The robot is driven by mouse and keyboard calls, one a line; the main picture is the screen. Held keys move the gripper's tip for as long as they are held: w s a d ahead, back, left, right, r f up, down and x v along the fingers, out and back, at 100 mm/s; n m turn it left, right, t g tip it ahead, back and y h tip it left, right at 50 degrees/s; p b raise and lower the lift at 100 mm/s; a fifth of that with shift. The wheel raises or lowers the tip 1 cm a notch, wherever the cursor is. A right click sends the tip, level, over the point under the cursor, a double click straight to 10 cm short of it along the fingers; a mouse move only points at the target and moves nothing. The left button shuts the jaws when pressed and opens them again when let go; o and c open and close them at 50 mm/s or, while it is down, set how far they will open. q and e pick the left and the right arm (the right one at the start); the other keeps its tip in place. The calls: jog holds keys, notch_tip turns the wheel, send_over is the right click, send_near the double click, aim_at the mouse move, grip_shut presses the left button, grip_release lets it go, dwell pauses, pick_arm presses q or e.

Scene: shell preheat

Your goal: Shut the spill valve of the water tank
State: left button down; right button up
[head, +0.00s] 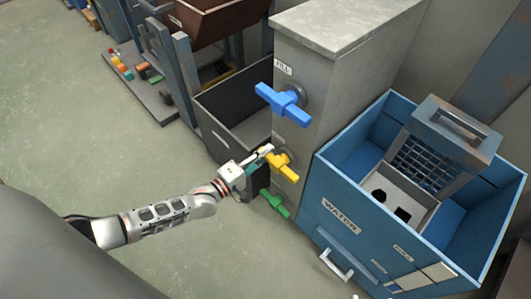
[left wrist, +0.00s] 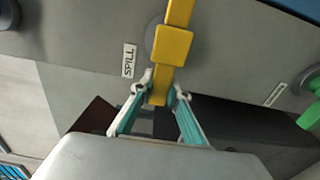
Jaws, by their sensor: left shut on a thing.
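The spill valve's yellow handle (head: 285,166) is on the side of the grey tank column (head: 345,85), between a blue handle above and a green one below. In the left wrist view the yellow handle (left wrist: 173,45) runs up and down the picture beside a SPILL label (left wrist: 129,61). My left gripper (head: 265,155) has its teal-padded fingers (left wrist: 160,95) on either side of the handle's near end and is shut on it. The fingers partly hide that end in the head view. My right gripper is not in view.
The blue FILL handle (head: 283,103) sticks out above and the green handle (head: 275,204) below, close to my gripper. A dark open bin (head: 212,130) stands left of the column, and a blue tub (head: 335,215) on the right. The floor (head: 90,130) at left is clear.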

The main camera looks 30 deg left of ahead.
pick_arm(q)
jog(key=shift+s+d+f, duration=0.1)
jog(key=shift+f, duration=0.05)
jog(key=c, duration=1.9)
grip_release()
jog(key=v, duration=1.2)
